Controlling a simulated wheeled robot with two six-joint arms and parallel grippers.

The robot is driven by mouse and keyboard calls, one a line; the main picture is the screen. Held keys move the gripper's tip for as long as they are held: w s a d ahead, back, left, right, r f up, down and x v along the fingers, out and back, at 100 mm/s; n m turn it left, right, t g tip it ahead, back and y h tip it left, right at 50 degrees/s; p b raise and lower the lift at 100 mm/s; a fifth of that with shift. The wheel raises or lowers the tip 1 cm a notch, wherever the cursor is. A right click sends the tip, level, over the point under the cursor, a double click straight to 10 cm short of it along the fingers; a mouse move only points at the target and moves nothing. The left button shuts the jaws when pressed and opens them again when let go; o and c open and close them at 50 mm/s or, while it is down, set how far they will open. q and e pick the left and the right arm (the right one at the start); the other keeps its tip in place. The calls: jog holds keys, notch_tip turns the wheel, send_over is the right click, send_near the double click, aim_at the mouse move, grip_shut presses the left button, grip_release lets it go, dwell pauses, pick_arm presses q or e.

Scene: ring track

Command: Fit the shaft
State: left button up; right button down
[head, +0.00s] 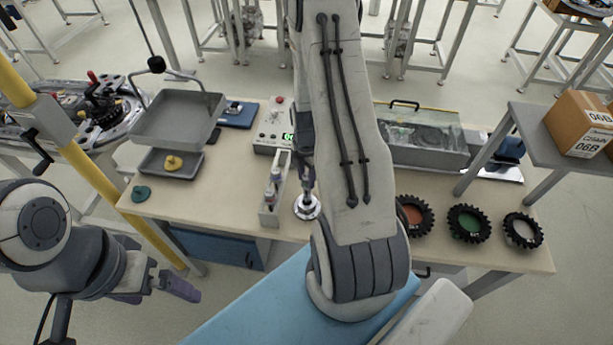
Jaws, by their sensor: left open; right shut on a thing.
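My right arm reaches across the middle of the head view, and its gripper (307,178) is partly hidden behind the arm. It points down and is shut on what looks like an upright metal shaft (306,195). The shaft's lower end stands at a round, shiny metal piece (306,209) near the front edge of the workbench (235,198). I cannot tell whether the shaft sits in that piece or only touches it. My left gripper (182,290) is open and empty at the lower left, in front of the bench and away from the shaft.
Left of the shaft stands a narrow grey rack (268,217) with small bottles. Grey trays (178,120) and a control box (268,142) stand behind. Several black toothed rings, including a green-centred one (468,224), lie right. A clear-lidded case (425,153) is at back right.

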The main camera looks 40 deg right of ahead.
aim_at(306, 187)
jog(key=shift+f+b, duration=2)
jog(key=shift+f, duration=0.5)
jog(key=shift+c, duration=2.1)
grip_release()
notch_tip(306, 187, up, 10)
jog(key=shift+r+b, duration=0.25)
jog(key=shift+b, duration=0.75)
